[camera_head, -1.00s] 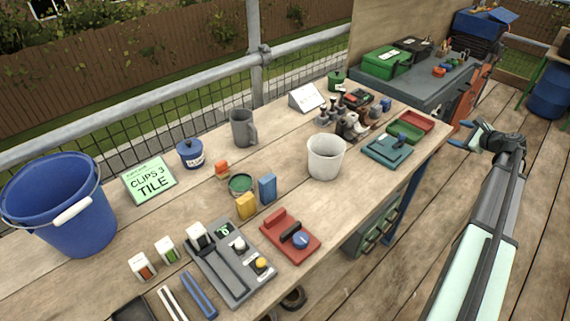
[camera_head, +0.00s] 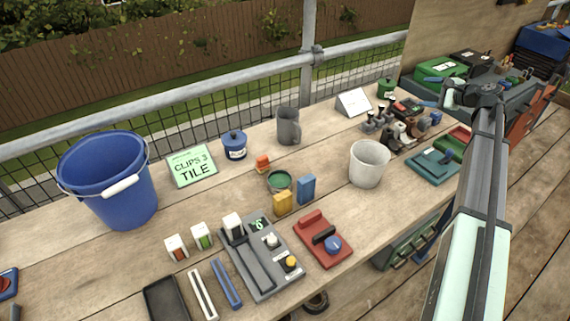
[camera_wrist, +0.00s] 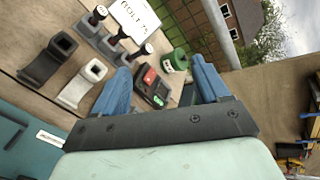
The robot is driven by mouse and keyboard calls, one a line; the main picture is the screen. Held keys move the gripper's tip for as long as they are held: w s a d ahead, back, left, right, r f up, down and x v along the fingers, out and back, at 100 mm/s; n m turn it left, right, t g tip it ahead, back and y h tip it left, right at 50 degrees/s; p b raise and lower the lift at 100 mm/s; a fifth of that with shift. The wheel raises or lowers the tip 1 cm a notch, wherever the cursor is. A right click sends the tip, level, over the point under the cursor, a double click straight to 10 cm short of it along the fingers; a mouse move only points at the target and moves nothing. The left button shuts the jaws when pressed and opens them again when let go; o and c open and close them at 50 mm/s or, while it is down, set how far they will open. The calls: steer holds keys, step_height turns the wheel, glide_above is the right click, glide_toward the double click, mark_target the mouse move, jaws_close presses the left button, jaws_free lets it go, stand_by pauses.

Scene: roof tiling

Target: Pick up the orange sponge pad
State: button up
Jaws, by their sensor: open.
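A small orange block (camera_head: 262,163), which looks like the orange sponge pad, stands on the wooden bench just behind a round green tin (camera_head: 279,181). A yellow block (camera_head: 283,203) and a blue block (camera_head: 306,189) stand in front of and beside the tin. My gripper (camera_head: 447,96) is far to the right of the orange block, above the bench's far right end. In the wrist view my gripper (camera_wrist: 162,82) has its two blue fingers wide apart with nothing held between them. The orange block is not in the wrist view.
A blue lidded pot (camera_head: 234,145), a sign (camera_head: 191,166) and a blue bucket (camera_head: 110,180) stand to the left. A railing (camera_head: 200,95) runs behind the bench.

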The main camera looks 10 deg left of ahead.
steer(key=s+a+f+n+g, duration=0.1)
steer(key=s+a+n+g, duration=0.15)
steer(key=a, duration=0.65)
steer(key=s+a+f+n+g, duration=0.15)
steer(key=a+n, duration=0.25)
steer(key=a, duration=0.4)
steer(key=n+g+h, duration=0.6)
steer(key=n+h, duration=0.3)
steer(key=n, duration=0.8)
glide_above(261, 160)
steer(key=w, duration=0.2)
steer(key=f, duration=1.5)
steer(key=shift+a, duration=0.3)
steer(key=shift+r, duration=0.1)
steer(key=c, duration=1.1)
